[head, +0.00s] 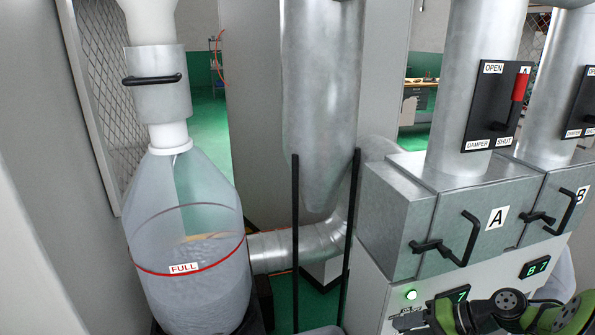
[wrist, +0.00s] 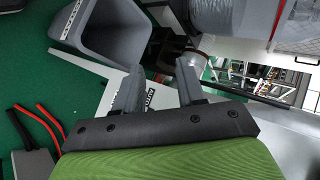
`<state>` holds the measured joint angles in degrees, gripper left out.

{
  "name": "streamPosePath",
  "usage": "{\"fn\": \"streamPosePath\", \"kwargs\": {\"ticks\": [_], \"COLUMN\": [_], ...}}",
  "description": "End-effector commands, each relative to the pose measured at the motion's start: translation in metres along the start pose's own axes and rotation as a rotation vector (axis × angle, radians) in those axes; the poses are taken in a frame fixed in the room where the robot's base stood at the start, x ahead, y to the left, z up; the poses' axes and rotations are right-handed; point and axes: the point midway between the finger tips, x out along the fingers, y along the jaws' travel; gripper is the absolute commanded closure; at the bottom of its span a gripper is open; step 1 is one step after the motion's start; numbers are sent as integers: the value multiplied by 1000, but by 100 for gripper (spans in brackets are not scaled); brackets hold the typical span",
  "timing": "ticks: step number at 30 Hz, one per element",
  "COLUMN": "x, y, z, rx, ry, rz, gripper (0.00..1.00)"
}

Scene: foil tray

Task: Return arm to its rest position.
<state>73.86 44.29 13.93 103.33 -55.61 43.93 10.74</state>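My gripper (wrist: 157,68) shows in the wrist view with its two grey fingers apart and nothing between them. Its dark mounting bar and a green wrist part fill the bottom of that view. In the head view, part of my green and black arm (head: 510,310) shows at the bottom right, low in front of the cabinet with boxes A and B. The rest of the arm is cut off by the frame edge.
The metal cabinet (head: 375,300) stands close to the arm. A clear container marked FULL (head: 190,290) stands at left, with ducts (head: 320,100) behind. In the wrist view, a grey bin (wrist: 105,35) and red and black handles (wrist: 35,120) lie over green floor.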

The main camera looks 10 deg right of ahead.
Motion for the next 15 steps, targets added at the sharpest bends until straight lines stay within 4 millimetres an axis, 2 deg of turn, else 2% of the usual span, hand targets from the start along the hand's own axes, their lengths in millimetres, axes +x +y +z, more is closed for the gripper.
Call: {"fn": "streamPosePath", "kwargs": {"ticks": [1, 6, 9, 12, 15], "x": [3, 9, 0, -17, -40], "y": [-39, -127, -170, -204, -224], "z": [11, 63, 102, 145, 188], "rx": [-65, -260, -384, -508, -622], "ry": [-47, -113, -98, -52, 13], "rz": [106, 412, 553, 652, 709], "gripper": [61, 61, 61, 61, 61]}}
